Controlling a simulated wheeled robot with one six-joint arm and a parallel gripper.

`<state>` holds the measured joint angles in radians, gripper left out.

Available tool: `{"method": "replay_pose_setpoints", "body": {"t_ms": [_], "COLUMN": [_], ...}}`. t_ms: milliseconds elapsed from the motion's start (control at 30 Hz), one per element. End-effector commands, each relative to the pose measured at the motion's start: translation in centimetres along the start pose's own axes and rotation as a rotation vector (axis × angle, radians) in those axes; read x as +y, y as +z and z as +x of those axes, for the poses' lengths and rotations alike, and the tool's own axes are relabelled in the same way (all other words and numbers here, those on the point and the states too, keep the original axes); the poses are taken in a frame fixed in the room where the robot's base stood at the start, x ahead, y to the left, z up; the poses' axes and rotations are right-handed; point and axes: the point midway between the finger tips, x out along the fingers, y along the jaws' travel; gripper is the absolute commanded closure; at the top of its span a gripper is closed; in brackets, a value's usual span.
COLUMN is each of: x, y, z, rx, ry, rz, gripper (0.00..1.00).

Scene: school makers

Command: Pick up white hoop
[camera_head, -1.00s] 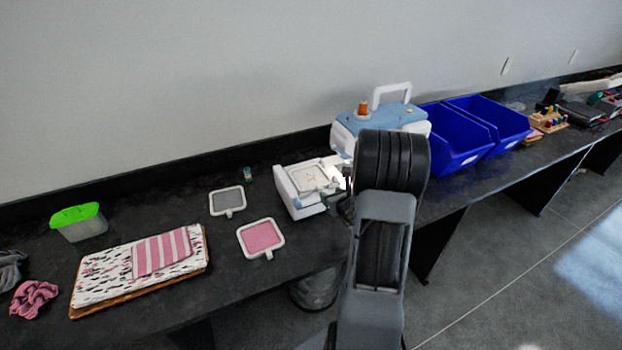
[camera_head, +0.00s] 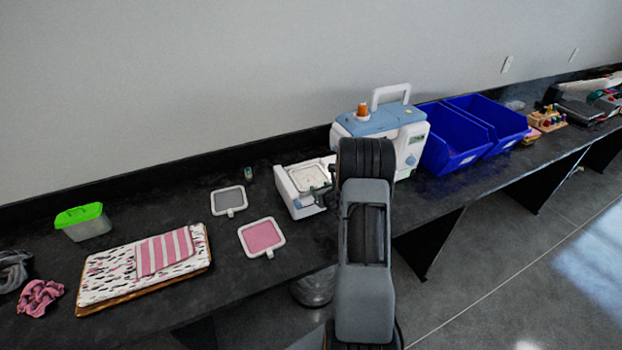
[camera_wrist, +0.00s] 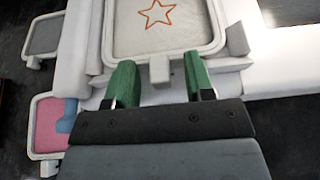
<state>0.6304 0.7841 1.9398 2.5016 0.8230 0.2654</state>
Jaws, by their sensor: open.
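A white square hoop (camera_wrist: 216,40) with pale fabric and an orange star stitched on it lies on the embroidery bed of the sewing machine. It also shows in the head view (camera_head: 309,177), on the machine's left end. My gripper (camera_wrist: 160,78) is open, its two green fingers at the near edge of this hoop. The hoop's short tab lies between the fingers in the picture, with a gap on each side. I cannot tell the height of the fingers against the tab. In the head view my arm hides part of the gripper and the machine bed.
The blue and white sewing machine (camera_head: 383,126) stands behind my arm. A grey-fabric hoop (camera_head: 229,199) and a pink-fabric hoop (camera_head: 262,237) lie left of it. Blue bins (camera_head: 457,158) stand to the right. A green-lidded box (camera_head: 82,220) and folded cloth (camera_head: 120,275) are at the left.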

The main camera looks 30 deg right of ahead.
Motion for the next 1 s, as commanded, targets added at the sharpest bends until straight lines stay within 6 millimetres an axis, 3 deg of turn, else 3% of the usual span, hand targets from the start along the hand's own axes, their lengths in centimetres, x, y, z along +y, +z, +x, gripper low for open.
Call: {"method": "replay_pose_setpoints", "body": {"t_ms": [167, 667, 1000], "x": [0.01, 0.0, -0.02], "y": [0.0, 0.02, 0.33], "z": [0.01, -0.02, -0.1], "rx": [0.0, 0.0, -0.002], "ry": [0.0, 0.0, 0.0], "rz": [0.0, 0.0, -0.001], "gripper": [0.51, 0.99, 1.0]}}
